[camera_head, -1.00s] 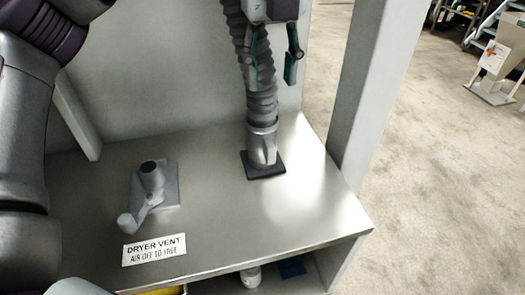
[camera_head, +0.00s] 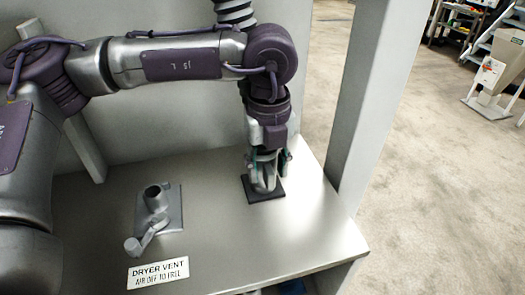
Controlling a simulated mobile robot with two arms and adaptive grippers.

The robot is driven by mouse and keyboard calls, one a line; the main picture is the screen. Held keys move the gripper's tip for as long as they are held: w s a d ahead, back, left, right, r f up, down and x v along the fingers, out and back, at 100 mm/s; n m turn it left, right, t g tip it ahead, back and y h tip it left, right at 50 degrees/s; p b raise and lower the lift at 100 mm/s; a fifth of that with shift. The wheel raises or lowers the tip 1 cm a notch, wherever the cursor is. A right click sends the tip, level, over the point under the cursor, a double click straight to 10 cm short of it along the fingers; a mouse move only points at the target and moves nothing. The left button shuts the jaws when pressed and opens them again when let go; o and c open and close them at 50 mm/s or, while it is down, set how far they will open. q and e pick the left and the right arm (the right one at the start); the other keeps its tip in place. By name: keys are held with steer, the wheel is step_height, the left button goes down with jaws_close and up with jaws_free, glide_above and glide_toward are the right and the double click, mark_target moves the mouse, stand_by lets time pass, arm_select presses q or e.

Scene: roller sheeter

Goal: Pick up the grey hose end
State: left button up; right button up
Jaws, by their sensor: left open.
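The grey hose (camera_head: 233,11) hangs from above, and its ribbed upper part shows behind my left arm. Its pale grey end (camera_head: 263,184) stands on a dark square pad (camera_head: 273,195) on the metal bench. My left gripper (camera_head: 266,174) points down over the hose end with its fingers open, one to each side of it. Whether the fingers touch it I cannot tell. My left arm hides most of the hose. My right gripper is not in view.
A grey vent fitting with a lever (camera_head: 156,203) stands on the bench (camera_head: 215,245) to the left. A "DRYER VENT" label (camera_head: 158,272) lies in front of it. A pale upright post (camera_head: 362,100) rises at the bench's right.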

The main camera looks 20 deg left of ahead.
arm_select(q)
steer(key=shift+f, duration=0.3)
jaws_close()
steer(key=shift+r, duration=0.1)
steer(key=shift+r, duration=0.45)
steer(key=r+b, duration=0.2)
steer(key=r, duration=0.1)
steer(key=shift+s+d+r, duration=0.15)
steer(key=shift+s+d, duration=0.05)
steer(key=shift+d, duration=0.15)
steer(key=s+d+r+b, duration=0.2)
steer(key=s+d+r, duration=0.4)
steer(key=s+d, duration=0.1)
steer(key=shift+d+r+b, duration=0.35)
steer(key=shift+d+r, duration=0.05)
steer(key=shift+d, duration=0.25)
